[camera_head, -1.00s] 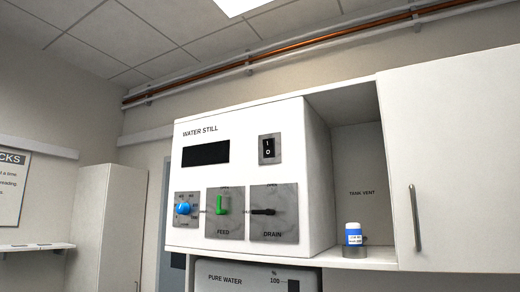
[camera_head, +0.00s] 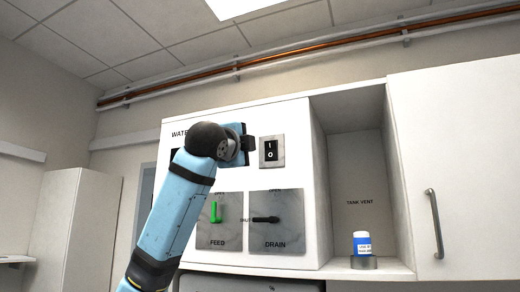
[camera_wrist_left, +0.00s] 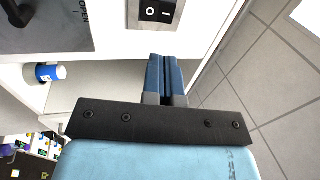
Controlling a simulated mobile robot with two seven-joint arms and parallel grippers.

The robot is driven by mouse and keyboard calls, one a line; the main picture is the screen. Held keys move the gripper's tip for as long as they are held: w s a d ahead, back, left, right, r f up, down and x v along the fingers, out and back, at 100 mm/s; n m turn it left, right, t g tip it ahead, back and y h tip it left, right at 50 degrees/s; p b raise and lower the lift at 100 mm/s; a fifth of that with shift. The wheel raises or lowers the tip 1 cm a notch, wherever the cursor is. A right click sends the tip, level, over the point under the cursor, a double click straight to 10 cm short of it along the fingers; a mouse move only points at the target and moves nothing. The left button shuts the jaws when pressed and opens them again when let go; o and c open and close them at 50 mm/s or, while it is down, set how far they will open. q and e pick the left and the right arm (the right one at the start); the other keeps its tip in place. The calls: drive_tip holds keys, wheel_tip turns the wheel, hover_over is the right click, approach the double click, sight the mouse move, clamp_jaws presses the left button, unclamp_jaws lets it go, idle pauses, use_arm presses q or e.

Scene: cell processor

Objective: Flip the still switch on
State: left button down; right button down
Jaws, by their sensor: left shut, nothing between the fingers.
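The still switch (camera_head: 271,150) is a black rocker marked I above O, on a grey plate on the white water still panel (camera_head: 290,118). It also shows at the top of the left wrist view (camera_wrist_left: 157,10). I cannot tell which side of the rocker is pressed in. My left gripper (camera_head: 250,144) is just left of the switch plate in the head view, in front of the panel. In the left wrist view its blue fingers (camera_wrist_left: 164,72) are shut together and empty, with a visible gap in the picture between them and the switch. My right gripper is in neither view.
Below are the green feed lever (camera_head: 215,212) and the black drain lever (camera_head: 264,219). A blue-and-white bottle (camera_head: 362,244) stands in the open niche to the right. A white cabinet door with a handle (camera_head: 434,223) is farther right. My left arm hides the display and blue knob.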

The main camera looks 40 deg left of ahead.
sight(266, 145)
use_arm(q)
drive_tip(key=shift+s+a+r, duration=0.1)
drive_tip(key=shift+s+r, duration=0.25)
drive_tip(key=shift+r, duration=0.2)
drive_tip(key=p+x, duration=0.4)
drive_tip(key=x, duration=0.9)
drive_tip(key=shift+s+r+p, duration=0.1)
drive_tip(key=shift+p, duration=0.25)
drive_tip(key=shift+w+a, duration=0.15)
drive_tip(key=shift+w, duration=0.4)
